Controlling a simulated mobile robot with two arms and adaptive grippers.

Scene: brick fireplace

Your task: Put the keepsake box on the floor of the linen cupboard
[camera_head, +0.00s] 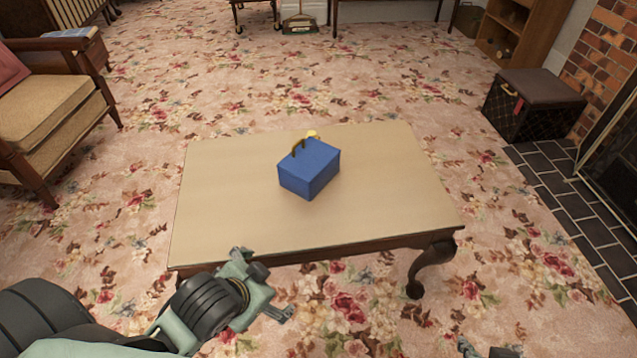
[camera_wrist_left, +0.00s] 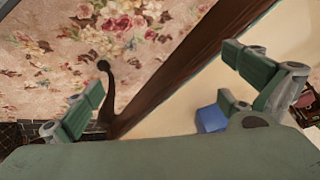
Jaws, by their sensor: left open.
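The keepsake box appears to be the blue box (camera_head: 309,168) with a curved brown handle, sitting upright on the low table (camera_head: 225,215). Its blue side also shows in the left wrist view (camera_wrist_left: 211,119), partly hidden by my gripper. My left gripper (camera_head: 270,292) is open and empty at the table's near edge, in front of the box and apart from it. Its spread fingers show in the left wrist view (camera_wrist_left: 168,85). Only a tip of my right gripper (camera_head: 484,350) shows at the bottom edge. I cannot identify a linen cupboard in these frames.
A small yellow object (camera_head: 312,134) stands behind the box. A cushioned armchair (camera_head: 45,110) is at the left. A dark chest (camera_head: 535,103) and wooden shelf unit (camera_head: 514,38) stand at the right, near the brick fireplace (camera_head: 610,40). Open carpet surrounds the table.

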